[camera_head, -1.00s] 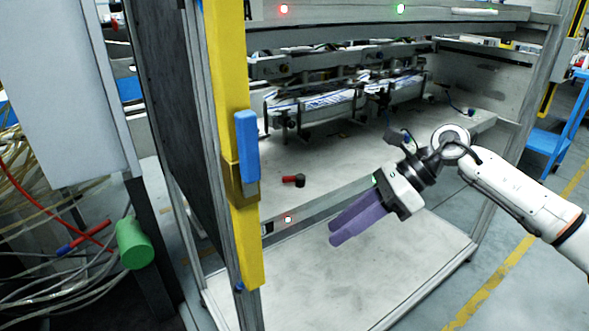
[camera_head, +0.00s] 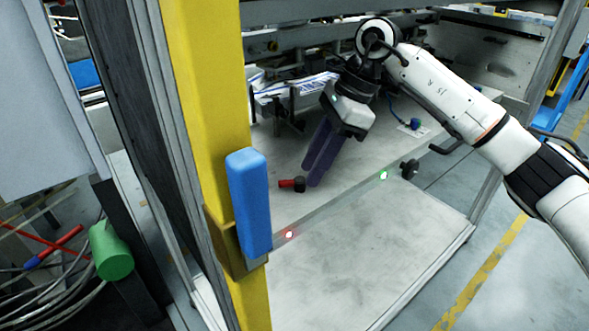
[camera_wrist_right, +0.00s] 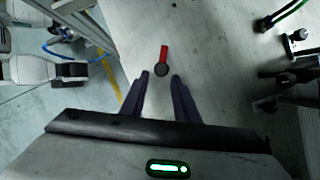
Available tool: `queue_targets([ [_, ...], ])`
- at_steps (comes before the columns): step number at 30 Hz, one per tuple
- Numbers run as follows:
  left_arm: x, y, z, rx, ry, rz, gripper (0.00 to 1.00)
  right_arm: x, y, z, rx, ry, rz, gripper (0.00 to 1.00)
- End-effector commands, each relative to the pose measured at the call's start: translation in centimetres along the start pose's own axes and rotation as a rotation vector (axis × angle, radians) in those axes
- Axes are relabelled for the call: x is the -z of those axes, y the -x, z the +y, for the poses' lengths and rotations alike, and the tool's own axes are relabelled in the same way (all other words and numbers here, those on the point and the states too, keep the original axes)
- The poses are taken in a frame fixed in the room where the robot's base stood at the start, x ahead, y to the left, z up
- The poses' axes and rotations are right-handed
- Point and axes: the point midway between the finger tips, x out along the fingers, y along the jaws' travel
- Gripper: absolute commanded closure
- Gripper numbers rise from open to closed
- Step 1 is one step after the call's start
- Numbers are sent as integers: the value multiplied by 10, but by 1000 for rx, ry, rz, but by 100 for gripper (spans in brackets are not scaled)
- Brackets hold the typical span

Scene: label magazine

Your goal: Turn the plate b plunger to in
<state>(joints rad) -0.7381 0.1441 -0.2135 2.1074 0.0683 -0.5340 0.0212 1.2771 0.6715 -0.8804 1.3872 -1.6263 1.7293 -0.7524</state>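A small lever with a red handle and black hub (camera_head: 292,184) sits on the grey shelf plate (camera_head: 352,203); no label shows that it is the plate b plunger. My right gripper (camera_head: 311,176) has two purple fingers pointing down at the shelf, with their tips just right of the black hub in the head view. In the right wrist view the fingers (camera_wrist_right: 161,77) are apart with nothing between them, and the black hub (camera_wrist_right: 161,69) lies just ahead of the gap, its red handle pointing away. Contact cannot be told. My left gripper is not in view.
A yellow post (camera_head: 205,100) with a blue block (camera_head: 249,200) stands left of the shelf. Black clamps and a label magazine (camera_head: 295,95) are behind the gripper. A blue knob (camera_head: 415,124) and a black knob (camera_head: 409,169) are at the right. The shelf front is clear.

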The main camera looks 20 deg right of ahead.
Motion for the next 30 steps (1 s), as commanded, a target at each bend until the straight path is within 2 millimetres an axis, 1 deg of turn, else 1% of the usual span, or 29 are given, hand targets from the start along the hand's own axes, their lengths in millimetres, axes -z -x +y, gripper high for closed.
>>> queue_targets([
  [1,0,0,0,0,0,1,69,-10,-4,0,0,3,-1,72],
  [3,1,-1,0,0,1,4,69,-20,-8,0,0,2,-2,72],
  [6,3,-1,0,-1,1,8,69,-32,-13,0,1,2,-1,72],
  [10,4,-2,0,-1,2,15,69,-30,-23,0,0,-1,0,72],
  [19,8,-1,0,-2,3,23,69,-31,-25,0,0,0,-1,72],
  [20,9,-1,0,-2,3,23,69,-31,-25,0,0,0,-1,74],
  [24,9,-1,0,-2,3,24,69,-30,-25,0,0,-1,0,97],
  [25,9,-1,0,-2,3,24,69,-30,-25,0,0,-1,0,100],
  [30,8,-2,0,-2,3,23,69,-29,-25,0,0,-2,3,100],
])
